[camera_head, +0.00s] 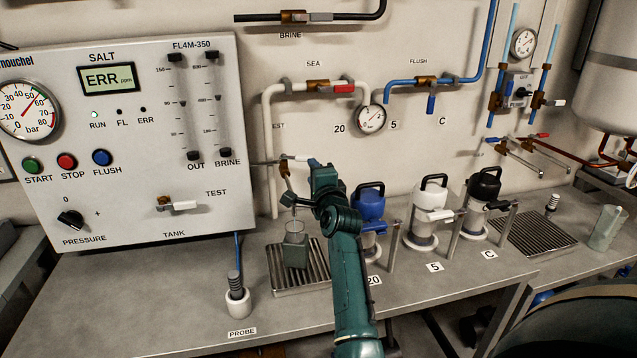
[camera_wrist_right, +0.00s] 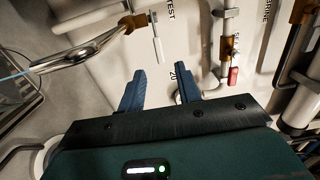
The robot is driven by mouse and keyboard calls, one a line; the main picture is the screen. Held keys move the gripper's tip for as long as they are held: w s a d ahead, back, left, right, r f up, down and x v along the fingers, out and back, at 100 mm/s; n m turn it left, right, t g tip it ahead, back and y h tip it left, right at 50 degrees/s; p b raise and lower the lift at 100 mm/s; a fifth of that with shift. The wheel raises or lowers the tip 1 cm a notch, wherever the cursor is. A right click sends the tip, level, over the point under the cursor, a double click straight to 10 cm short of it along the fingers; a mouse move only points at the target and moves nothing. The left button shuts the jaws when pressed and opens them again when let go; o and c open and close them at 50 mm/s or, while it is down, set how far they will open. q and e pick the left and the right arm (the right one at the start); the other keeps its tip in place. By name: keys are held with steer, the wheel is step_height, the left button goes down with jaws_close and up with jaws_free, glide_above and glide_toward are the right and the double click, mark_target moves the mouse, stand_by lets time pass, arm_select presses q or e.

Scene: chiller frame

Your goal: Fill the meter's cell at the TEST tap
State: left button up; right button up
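The meter (camera_head: 295,252), a grey-green block with a round clear cell (camera_head: 293,232) on top, stands on the slatted drip tray (camera_head: 322,282). The TEST tap (camera_head: 285,169) is brass with a white lever (camera_head: 300,158), above the meter. Its brass body (camera_wrist_right: 138,21) and white lever (camera_wrist_right: 157,42) show in the right wrist view, beyond the fingers. My right gripper (camera_head: 315,163) is beside the lever in the head view. In the wrist view its blue fingers (camera_wrist_right: 160,90) are apart with nothing between them. The cell's fill level cannot be told. My left gripper is out of view.
The control panel (camera_head: 125,215) stands left, its display reading ERR. A probe (camera_head: 236,285) stands in a white holder in front. Blue (camera_head: 370,205), white (camera_head: 428,205) and black (camera_head: 483,200) handled containers stand right of my arm. The bench front left is clear.

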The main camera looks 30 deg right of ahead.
steer(key=shift+v, duration=1.9)
stand_by(1.0)
